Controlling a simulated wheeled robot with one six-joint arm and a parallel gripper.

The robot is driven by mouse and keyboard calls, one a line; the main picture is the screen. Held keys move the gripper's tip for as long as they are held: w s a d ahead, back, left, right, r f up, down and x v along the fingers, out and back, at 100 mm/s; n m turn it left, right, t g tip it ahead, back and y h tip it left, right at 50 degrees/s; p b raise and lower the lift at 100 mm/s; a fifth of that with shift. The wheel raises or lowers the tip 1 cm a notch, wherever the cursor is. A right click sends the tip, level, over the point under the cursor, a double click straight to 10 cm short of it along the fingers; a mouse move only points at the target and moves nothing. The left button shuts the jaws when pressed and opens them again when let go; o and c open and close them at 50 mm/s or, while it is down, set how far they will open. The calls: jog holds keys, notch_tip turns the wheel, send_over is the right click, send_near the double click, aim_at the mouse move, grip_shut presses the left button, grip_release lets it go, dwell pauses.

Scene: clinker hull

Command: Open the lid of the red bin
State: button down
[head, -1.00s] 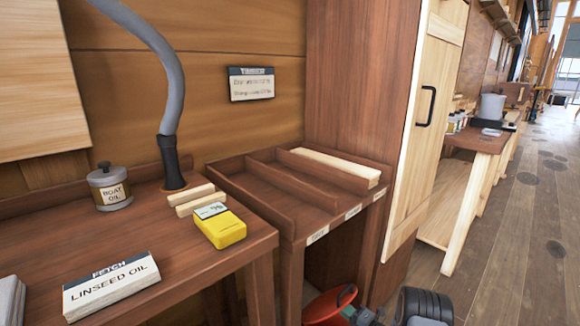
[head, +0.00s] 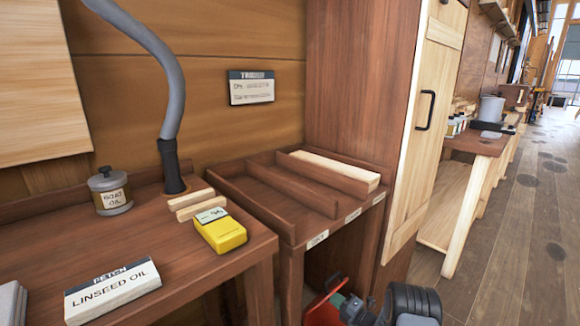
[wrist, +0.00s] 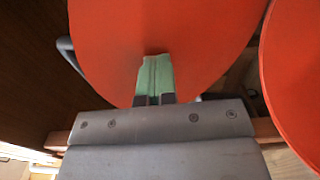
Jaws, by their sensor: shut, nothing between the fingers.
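The red bin shows only in part at the bottom edge of the head view. In the wrist view a large red round face (wrist: 110,40), which seems to be the lid, lies right behind my fingertips. A dark handle shows at its left edge. A second red round surface (wrist: 298,75) is at the right, probably part of the bin. My gripper (wrist: 155,75) has green fingertips shut together, empty, at or very near the red face. Contact is unclear.
A brown workbench (head: 45,245) holds a boat oil tin (head: 110,190), a yellow box (head: 220,231) and a linseed oil sign (head: 112,290). A divided tray table (head: 240,190) stands above the bin. A pale cabinet door (head: 425,120) is to its right. Floor (head: 510,240) is clear farther right.

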jog(key=shift+w+a+r, duration=0.5)
jog(key=shift+w, duration=0.1)
jog(key=shift+w+a+r, duration=0.75)
jog(key=shift+w+a, duration=0.2)
jog(key=shift+w, duration=0.1)
jog(key=shift+w+a+b, duration=0.1)
jog(key=shift+b, duration=0.2)
jog(key=shift+b+x, duration=0.35)
jog(key=shift+x, duration=0.55)
jog(key=shift+s+d+r+p, duration=0.3)
jog(key=shift+s+d+p, duration=0.05)
jog(key=shift+p, duration=0.05)
jog(key=p+v, duration=0.3)
jog(key=v, duration=0.6)
jog(key=shift+r+p, duration=0.3)
jog(key=shift+r, duration=0.05)
jog(key=shift+s, duration=0.1)
